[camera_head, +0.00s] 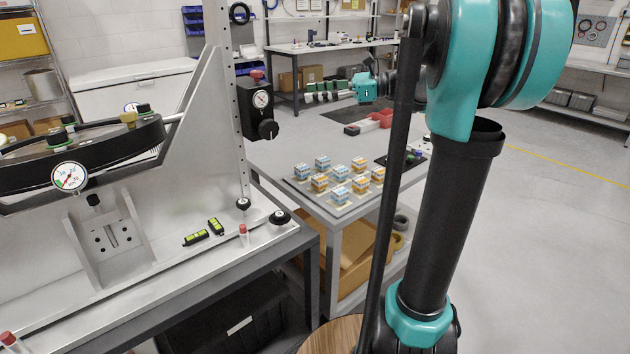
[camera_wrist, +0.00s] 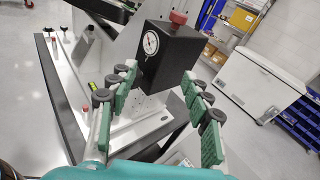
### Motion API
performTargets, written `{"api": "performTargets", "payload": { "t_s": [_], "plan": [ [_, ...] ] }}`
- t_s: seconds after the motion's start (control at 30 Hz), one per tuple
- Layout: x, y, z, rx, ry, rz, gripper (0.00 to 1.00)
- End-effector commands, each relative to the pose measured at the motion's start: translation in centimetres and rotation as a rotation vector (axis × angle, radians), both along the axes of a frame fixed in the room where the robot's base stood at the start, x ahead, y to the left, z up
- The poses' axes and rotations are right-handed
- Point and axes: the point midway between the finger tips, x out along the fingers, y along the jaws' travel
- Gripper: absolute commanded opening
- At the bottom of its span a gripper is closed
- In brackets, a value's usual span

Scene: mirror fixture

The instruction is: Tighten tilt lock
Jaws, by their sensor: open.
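The mirror fixture (camera_head: 175,185) stands on the bench at left, with a black round frame (camera_head: 85,150) and a gauge (camera_head: 70,177) on it. On its upright is a black box (camera_head: 255,95) with a white dial, a red knob (camera_head: 256,75) on top and a black knob (camera_head: 267,129) low on its face. I cannot tell which part is the tilt lock. My gripper (camera_head: 322,92) is open and empty, to the right of the box and apart from it. In the wrist view the box (camera_wrist: 170,62) shows between and beyond the green-padded fingers (camera_wrist: 158,80); its black knob is not clearly visible there.
Two dark round knobs (camera_head: 279,217), a red-capped vial (camera_head: 244,232) and yellow-green levels (camera_head: 205,235) are on the fixture base. A side table (camera_head: 345,212) holds several small boxes (camera_head: 340,180). Open floor (camera_head: 560,220) lies at right.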

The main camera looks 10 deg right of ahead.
Motion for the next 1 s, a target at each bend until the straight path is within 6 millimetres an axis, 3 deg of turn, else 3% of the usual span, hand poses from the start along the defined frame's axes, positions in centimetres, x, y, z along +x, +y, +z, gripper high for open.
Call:
{"api": "performTargets", "payload": {
  "t_s": [0.5,1.0],
  "plan": [
    [-3.6,1.8,-8.5,-0.279,-0.191,0.028,0.49],
    [-7.4,1.7,-16.5,-0.558,-0.394,0.115,0.49]
  ]
}}
